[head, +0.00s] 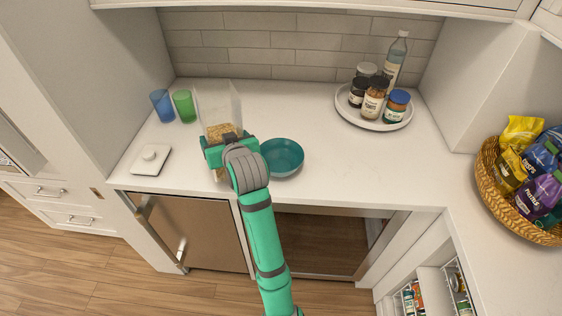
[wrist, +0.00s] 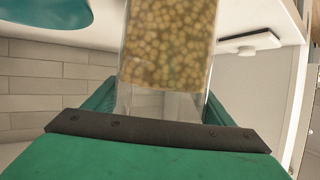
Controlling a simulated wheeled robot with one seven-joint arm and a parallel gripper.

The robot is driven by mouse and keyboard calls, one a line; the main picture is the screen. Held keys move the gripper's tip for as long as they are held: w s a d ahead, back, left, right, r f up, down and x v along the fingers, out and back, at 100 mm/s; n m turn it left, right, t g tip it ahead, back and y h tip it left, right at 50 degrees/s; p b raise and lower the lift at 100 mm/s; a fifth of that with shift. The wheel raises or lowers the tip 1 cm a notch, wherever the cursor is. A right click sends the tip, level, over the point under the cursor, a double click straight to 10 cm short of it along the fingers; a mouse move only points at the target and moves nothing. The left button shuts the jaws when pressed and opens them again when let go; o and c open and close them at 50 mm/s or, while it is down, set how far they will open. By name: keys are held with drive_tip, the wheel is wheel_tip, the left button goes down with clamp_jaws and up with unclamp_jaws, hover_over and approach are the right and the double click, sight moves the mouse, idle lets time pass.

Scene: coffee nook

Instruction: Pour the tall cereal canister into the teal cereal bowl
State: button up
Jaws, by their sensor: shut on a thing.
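The tall cereal canister (head: 217,104) is clear, with tan cereal in its lower part, and looks about upright on the left of the counter. My gripper (head: 226,144) is shut on it from the front and hides part of its lower end. In the wrist view the canister (wrist: 170,45) stands between the fingers, its cereal pieces showing through the wall. I cannot tell whether its base touches the counter. The teal cereal bowl (head: 284,158) is just right of my gripper and looks empty. Its edge also shows in the wrist view (wrist: 45,14).
A blue cup (head: 161,105) and a green cup (head: 184,106) stand left of the canister. A white square lid-like piece (head: 146,167) lies near the front left. A round tray (head: 345,111) of jars and a bottle is at the back right. A snack basket (head: 488,178) is far right.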

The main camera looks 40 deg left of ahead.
drive_tip(key=s+d+m+g, duration=0.1)
drive_tip(key=s+d+m, duration=0.1)
drive_tip(key=d, duration=0.8)
drive_tip(key=shift+d+r+y, duration=0.25)
drive_tip(key=shift+r+y, duration=0.15)
idle(2.4)
drive_tip(key=shift+s, duration=0.1)
drive_tip(key=shift+m+g, duration=0.3)
drive_tip(key=shift+m, duration=0.1)
drive_tip(key=shift+a, duration=0.15)
drive_tip(key=w+a, duration=0.3)
drive_tip(key=a, duration=0.3)
idle(1.6)
drive_tip(key=shift+w+a, duration=0.1)
